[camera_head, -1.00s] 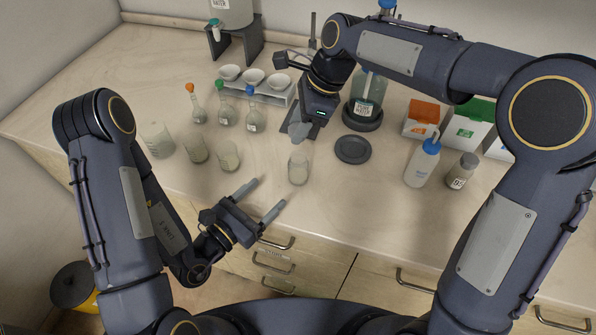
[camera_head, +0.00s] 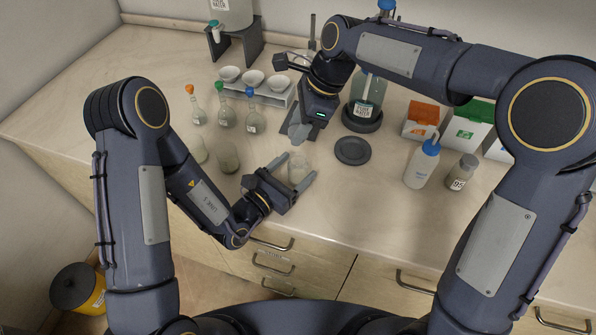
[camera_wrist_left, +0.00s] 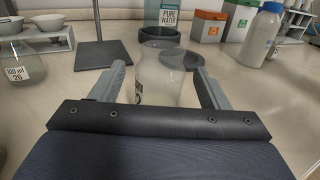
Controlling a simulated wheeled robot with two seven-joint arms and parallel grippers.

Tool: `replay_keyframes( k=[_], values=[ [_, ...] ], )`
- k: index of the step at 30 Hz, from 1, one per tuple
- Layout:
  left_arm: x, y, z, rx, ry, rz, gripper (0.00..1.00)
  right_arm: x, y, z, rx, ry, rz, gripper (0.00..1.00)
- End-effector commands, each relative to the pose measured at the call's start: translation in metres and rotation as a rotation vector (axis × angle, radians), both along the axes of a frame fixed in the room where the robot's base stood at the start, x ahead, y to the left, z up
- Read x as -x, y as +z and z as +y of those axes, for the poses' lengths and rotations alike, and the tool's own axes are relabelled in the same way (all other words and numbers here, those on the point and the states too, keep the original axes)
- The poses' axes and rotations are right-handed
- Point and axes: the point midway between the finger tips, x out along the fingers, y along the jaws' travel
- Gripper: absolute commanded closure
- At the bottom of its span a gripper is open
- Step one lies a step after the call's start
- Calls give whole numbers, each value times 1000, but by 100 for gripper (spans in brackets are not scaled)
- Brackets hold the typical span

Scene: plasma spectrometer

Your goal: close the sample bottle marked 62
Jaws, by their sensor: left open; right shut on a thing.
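A clear glass sample bottle (camera_head: 299,168) stands on the bench between the open fingers of my left gripper (camera_head: 295,170). It also shows in the left wrist view (camera_wrist_left: 160,82), with a finger on each side and gaps beside it. Only an edge of its dark marking shows, so I cannot read the number. My right gripper (camera_head: 298,132) is just behind the bottle in the head view, fingers pointing down and shut. What it holds is too small and hidden to make out.
A dark round disc (camera_head: 352,151) lies right of the bottle. A pure water bottle (camera_head: 368,90), a blue-capped bottle (camera_head: 422,165) and a jar marked 95 (camera_head: 462,172) stand further right. Flasks (camera_head: 227,116) and beakers (camera_head: 228,158) stand left. The front bench at right is clear.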

Motion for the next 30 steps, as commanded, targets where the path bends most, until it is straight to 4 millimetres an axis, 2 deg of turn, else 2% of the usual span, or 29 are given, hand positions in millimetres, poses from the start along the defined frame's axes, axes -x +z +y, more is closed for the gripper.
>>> replay_keyframes(
  k=[5, 14, 27, 29, 30],
  values=[
    [-8, 0, -7, 0, 0, 0, 31, 0, 0, 0, 0, 0, 0, 87],
    [-8, 0, -7, 1, 0, 1, 32, 0, 0, 0, 0, 0, 0, 87],
    [-8, 0, -7, 0, 0, 0, 90, 0, 0, 0, 0, 0, 0, 87],
    [-8, 0, -7, 0, 0, 0, 98, 0, 0, 0, 0, 0, 0, 87],
    [-8, 0, -7, 0, 0, 0, 98, 0, 0, 0, 0, 0, 0, 87]
  ],
)
